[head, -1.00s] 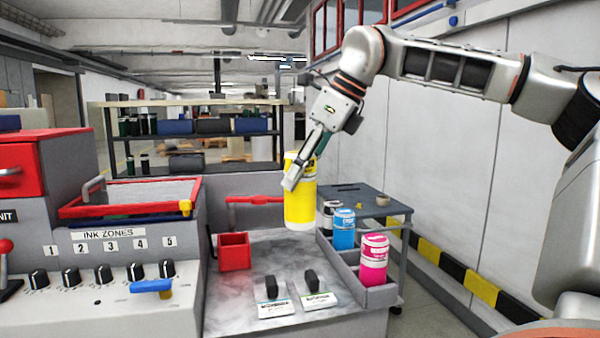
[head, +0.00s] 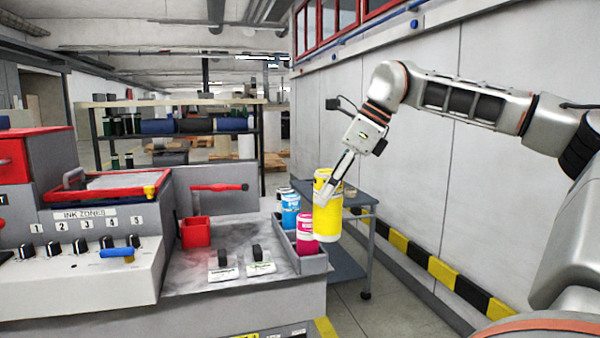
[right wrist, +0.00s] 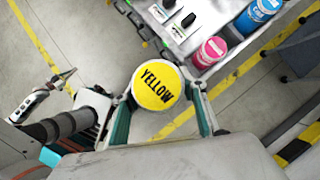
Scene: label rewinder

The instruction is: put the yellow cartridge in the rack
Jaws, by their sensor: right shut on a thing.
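My right gripper (head: 337,180) is shut on the yellow cartridge (head: 327,222) and holds it upright by its upper part. In the right wrist view its round lid (right wrist: 157,86) reads YELLOW between my fingers. The grey rack (head: 311,266) is on the right side of the counter. It holds a magenta cartridge (head: 306,236) and a blue cartridge (head: 290,212). In the head view the yellow cartridge overlaps the rack's right side; in the wrist view it appears over the floor, apart from the rack (right wrist: 226,58). My left gripper (right wrist: 70,82) shows open and empty in the wrist view.
A red box (head: 195,233) and two labelled black-handled items stand on the marbled counter (head: 185,275). A grey cart (head: 350,262) stands behind the rack. The wall with a yellow-black strip (head: 415,255) is to the right.

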